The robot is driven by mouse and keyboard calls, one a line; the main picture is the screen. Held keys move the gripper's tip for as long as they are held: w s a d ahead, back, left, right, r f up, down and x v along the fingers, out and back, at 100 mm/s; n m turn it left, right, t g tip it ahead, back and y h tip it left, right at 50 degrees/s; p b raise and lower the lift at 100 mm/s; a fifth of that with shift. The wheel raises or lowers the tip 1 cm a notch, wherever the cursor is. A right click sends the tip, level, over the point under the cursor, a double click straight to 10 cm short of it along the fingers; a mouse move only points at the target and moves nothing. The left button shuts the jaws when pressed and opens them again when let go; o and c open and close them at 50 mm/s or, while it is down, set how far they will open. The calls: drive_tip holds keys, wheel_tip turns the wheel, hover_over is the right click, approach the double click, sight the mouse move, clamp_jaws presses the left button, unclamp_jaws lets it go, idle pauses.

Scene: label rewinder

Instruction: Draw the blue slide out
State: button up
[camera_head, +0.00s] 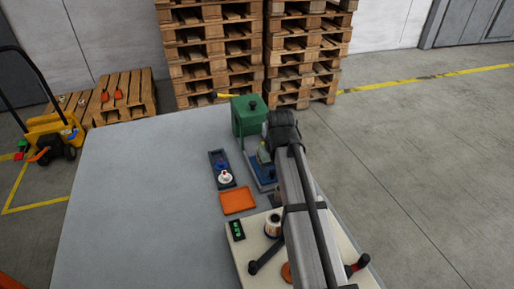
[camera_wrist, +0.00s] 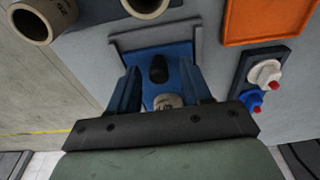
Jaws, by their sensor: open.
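The blue slide (camera_wrist: 176,55) shows in the wrist view as a blue plate between raised grey edges, with an upright black knob (camera_wrist: 158,68) on it. A blue part also shows beside my arm in the head view (camera_head: 264,184). My gripper (camera_wrist: 160,76) is open, with one finger on each side of the knob in the wrist view. I see no clear contact, and I cannot tell how far above the plate the fingertips are. A small pale round part (camera_wrist: 166,101) shows between the fingers, nearer the palm. My arm hides part of the slide area in the head view.
A dark tray (camera_head: 217,158) with blue and white knobbed parts and an orange tray (camera_head: 238,202) lie to the left. A cream base (camera_head: 250,249) with rolls and a black crank is in front. The left tabletop (camera_head: 140,205) is clear.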

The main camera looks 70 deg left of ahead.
drive_tip(key=shift+a+r, duration=0.1)
drive_tip(key=shift+r, duration=2.8)
drive_tip(key=shift+w, duration=0.1)
